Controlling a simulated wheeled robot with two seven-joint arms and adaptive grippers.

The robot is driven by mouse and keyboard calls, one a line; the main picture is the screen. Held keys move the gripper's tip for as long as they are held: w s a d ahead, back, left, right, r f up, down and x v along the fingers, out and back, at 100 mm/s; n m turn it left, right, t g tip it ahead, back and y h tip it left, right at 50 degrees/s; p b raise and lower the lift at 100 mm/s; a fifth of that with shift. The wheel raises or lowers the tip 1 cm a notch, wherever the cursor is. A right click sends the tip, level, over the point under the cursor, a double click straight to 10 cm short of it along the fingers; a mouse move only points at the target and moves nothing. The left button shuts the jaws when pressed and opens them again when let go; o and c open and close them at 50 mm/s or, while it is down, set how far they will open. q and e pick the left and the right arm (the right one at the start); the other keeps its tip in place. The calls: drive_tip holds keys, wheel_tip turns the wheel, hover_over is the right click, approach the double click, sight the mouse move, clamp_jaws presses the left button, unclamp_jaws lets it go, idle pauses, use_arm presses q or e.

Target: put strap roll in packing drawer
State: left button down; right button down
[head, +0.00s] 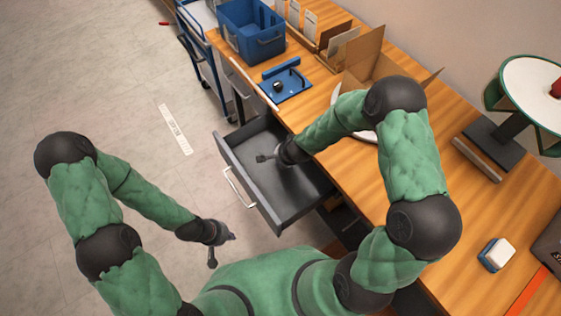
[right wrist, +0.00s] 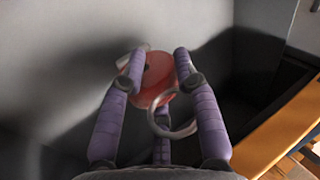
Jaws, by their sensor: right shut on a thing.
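The packing drawer (head: 298,194) is pulled open from the bench in the head view, dark grey inside. My right gripper (head: 268,158) reaches over it from the bench side. In the right wrist view its purple fingers are shut on the strap roll (right wrist: 158,72), a red roll with pale strap loops on both sides. Grey drawer walls surround it there; I cannot tell whether the roll touches the drawer floor. The roll cannot be made out in the head view.
The wooden bench (head: 440,130) runs along the right. It carries a blue bin (head: 252,32), a blue tool tray (head: 286,86), an open cardboard box (head: 362,55) and a round-topped stand (head: 535,85). A blue cart (head: 200,50) stands behind the drawer.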

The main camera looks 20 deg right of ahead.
wheel_tip(320, 180, down, 3)
drive_tip(key=shift+f+b, duration=0.2)
drive_tip(key=shift+b, duration=0.8)
drive_tip(key=shift+r, duration=0.1)
drive_tip(key=c, duration=0.9)
unclamp_jaws()
drive_tip(key=shift+r, duration=0.15)
drive_tip(key=shift+p+v, duration=2.7)
drive_tip(key=shift+v, duration=3.2)
